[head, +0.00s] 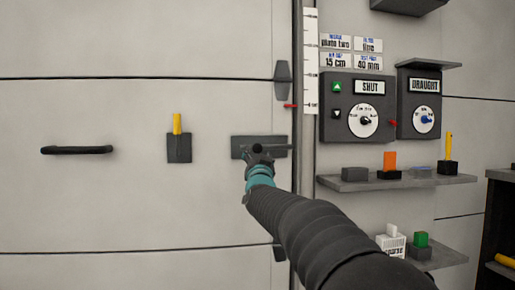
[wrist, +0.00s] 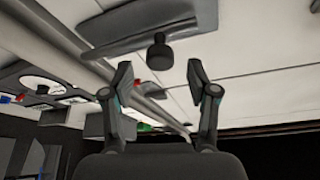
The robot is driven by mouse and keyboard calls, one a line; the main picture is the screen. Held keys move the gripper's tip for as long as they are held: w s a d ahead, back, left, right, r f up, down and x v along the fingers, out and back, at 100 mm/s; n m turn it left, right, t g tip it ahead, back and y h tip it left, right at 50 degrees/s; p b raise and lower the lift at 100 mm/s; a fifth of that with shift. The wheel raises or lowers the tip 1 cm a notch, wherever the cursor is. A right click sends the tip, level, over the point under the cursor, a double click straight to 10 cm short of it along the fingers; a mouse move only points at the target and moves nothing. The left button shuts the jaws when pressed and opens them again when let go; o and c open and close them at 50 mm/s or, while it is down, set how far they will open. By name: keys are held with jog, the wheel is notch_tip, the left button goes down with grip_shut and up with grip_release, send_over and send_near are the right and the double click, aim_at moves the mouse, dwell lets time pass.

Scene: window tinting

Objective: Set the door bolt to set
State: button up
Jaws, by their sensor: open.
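The door bolt's dark grey plate (head: 281,141) sits on the pale door panel, left of the door's upright edge. My gripper (head: 257,150) is in front of this plate and hides part of it, and the bolt's knob cannot be made out there. In the wrist view a long grey plate (wrist: 120,30) crosses the top, with a dark round knob (wrist: 160,54) standing off it. My open gripper (wrist: 158,78) is empty. The knob appears between and just beyond the two fingertips, with no contact visible.
A black handle bar (head: 76,150) and a holder with a yellow tool (head: 178,140) are on the door to the left. Right of the door post are a SHUT control box (head: 340,127), a DRAUGHT box (head: 418,110) and a shelf (head: 345,185) with small blocks.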

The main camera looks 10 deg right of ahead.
aim_at(257, 150)
jog(key=shift+p+x, duration=0.4)
jog(key=shift+x, duration=1.95)
jog(key=shift+c, duration=0.3)
grip_shut()
